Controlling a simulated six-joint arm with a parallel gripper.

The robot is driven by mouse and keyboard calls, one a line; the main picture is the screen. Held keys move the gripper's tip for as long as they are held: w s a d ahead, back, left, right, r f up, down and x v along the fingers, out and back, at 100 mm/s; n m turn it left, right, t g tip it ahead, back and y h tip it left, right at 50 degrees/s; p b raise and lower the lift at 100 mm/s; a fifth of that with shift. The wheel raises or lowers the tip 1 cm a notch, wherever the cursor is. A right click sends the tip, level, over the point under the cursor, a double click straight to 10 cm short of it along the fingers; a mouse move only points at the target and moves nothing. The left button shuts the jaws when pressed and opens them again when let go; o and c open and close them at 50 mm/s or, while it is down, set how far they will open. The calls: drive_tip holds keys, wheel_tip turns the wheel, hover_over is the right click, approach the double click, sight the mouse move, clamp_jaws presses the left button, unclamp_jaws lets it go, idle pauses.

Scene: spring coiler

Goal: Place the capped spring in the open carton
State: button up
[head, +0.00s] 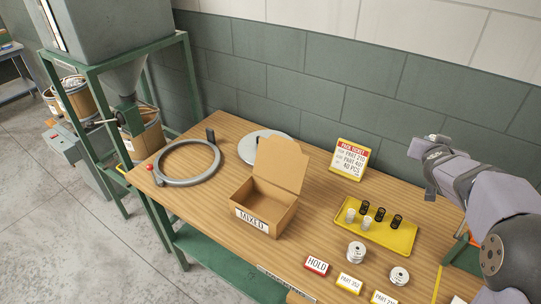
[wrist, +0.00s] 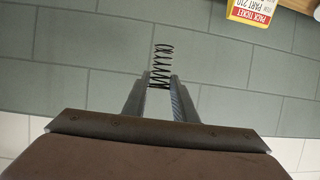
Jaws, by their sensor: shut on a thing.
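My gripper (wrist: 158,88) is shut on a black coil spring (wrist: 162,62), which stands out beyond the fingertips in the wrist view. No cap shows on its visible end; the end between the fingers is hidden. In the head view my gripper (head: 432,165) is raised above the right end of the table, and the spring cannot be made out there. The open carton (head: 249,203), brown and marked MIXED, stands mid-table with its lid flap up, to the left of and apart from my gripper. Its visible inside looks empty.
A yellow tray (head: 373,237) with several black and white small parts lies between carton and gripper. A yellow PACK TICKET sign (head: 350,160) stands behind it. White spools (head: 356,252), a red HOLD sign (head: 316,265) and a grey ring (head: 188,182) are on the table.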

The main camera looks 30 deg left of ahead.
drive_tip(key=s+a+n+g+y+p, duration=0.1)
drive_tip(key=s+a+n+y, duration=0.1)
drive_tip(key=s+a, duration=0.65)
drive_tip(key=s+a+n+g+y, duration=0.1)
drive_tip(key=s+a+n+y, duration=0.2)
drive_tip(key=a, duration=1.1)
drive_tip(key=s+a+n+y+p, duration=0.1)
drive_tip(key=s+a+y, duration=0.1)
drive_tip(key=s+a, duration=0.7)
drive_tip(key=f+p, duration=0.1)
drive_tip(key=f, duration=0.4)
drive_tip(key=w+a+f+p, duration=0.1)
drive_tip(key=f, duration=0.3)
drive_tip(key=a+f+p, duration=0.1)
drive_tip(key=f, duration=0.4)
drive_tip(key=shift+w+a+f, duration=0.15)
drive_tip(key=shift+w+f, duration=0.2)
drive_tip(key=shift+f+b, duration=0.3)
drive_tip(key=shift+b, duration=0.05)
drive_tip(key=o, duration=1)
drive_tip(key=shift+o, duration=0.2)
drive_tip(key=shift+r, duration=0.1)
